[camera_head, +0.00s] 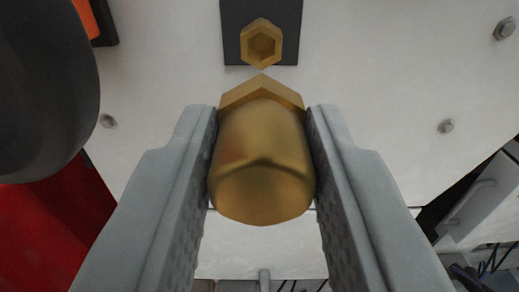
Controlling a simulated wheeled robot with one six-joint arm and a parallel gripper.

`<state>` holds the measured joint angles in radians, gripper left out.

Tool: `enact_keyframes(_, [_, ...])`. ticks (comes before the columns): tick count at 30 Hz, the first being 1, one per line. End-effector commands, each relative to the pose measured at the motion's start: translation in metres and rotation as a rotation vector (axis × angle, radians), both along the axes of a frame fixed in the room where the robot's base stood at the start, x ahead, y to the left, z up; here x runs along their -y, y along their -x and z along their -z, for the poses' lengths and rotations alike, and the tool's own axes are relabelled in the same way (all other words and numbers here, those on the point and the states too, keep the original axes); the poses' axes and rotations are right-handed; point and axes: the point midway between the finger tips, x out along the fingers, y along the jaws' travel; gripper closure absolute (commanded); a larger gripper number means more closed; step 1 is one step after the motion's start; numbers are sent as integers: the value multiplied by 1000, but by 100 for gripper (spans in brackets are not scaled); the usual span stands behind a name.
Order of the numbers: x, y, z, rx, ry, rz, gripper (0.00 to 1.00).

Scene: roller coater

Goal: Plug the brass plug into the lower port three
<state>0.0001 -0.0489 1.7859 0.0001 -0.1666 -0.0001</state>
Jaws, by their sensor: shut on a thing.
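My gripper (262,135) is shut on the brass plug (262,165), with one grey ridged finger on each side of it. The plug is a rounded brass body with a hexagonal front part, pointing away from the camera. Just beyond and above the plug in the picture is a brass hexagonal port (261,43) on a dark plate (234,16). The port's opening is visible and the plug's front edge shows just below it. The gap in depth between plug and port cannot be told. No port number is visible.
A white panel (170,50) with several bolts, one at the upper right (504,28), surrounds the port. A large dark rounded object (45,90) stands close at the left, above a red surface (50,235). A grey handle (470,205) and dark cables (490,265) are at lower right.

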Motion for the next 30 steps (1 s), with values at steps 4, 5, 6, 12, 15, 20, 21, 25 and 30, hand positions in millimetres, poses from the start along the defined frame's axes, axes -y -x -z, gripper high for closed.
enact_keyframes(4, [0, -6, 0, -1, 0, 0, 100])
enact_keyframes(5, [0, -8, 0, -1, 0, 0, 100])
enact_keyframes(6, [0, -10, 0, -1, 0, 0, 100])
enact_keyframes(12, [0, -26, 0, -1, 0, 0, 100])
enact_keyframes(15, [0, -34, 0, 0, 0, 0, 100])
enact_keyframes(20, [0, -46, 0, 0, 0, 0, 100])
enact_keyframes(21, [0, -49, 0, 0, 0, 0, 100])
enact_keyframes(25, [0, -56, 0, 0, 0, 0, 100])
enact_keyframes(30, [0, -61, 0, 0, 0, 0, 100])
